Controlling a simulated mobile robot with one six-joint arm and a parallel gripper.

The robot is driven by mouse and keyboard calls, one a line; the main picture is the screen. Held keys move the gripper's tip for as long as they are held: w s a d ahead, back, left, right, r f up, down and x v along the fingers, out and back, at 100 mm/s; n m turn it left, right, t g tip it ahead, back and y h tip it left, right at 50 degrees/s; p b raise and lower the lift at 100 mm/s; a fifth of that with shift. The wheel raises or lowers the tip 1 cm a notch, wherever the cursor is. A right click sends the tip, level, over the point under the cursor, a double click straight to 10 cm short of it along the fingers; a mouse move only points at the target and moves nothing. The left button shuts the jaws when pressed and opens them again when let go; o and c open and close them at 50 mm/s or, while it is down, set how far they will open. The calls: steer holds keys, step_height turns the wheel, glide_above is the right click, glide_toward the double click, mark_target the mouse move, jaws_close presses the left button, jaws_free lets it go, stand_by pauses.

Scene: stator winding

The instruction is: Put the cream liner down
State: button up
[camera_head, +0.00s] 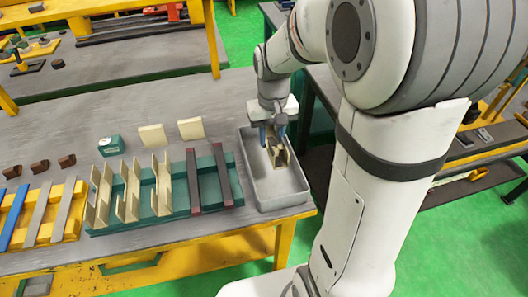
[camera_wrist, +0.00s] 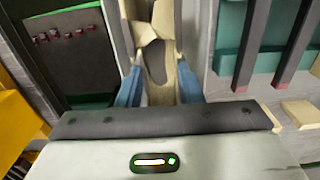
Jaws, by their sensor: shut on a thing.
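A cream liner (camera_head: 278,157) is in the grey tray (camera_head: 291,199) at the right end of the bench. My gripper (camera_head: 272,138) points down into the tray and is shut on the liner. In the wrist view the blue fingers of my gripper (camera_wrist: 158,90) press on both sides of the cream liner (camera_wrist: 164,18), which runs away from me between them. I cannot tell whether the liner touches the tray floor. The gripper hides part of it.
Two cream blocks (camera_head: 152,136) and a teal box (camera_head: 110,146) lie behind. The tray's front part is clear.

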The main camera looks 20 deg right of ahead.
glide_above(270, 167)
step_height(270, 167, down, 6)
steer(key=shift+w+f, duration=0.1)
steer(key=shift+f, duration=1.85)
steer(key=shift+f, duration=0.15)
steer(key=o, duration=0.8)
steer(key=shift+c, duration=0.2)
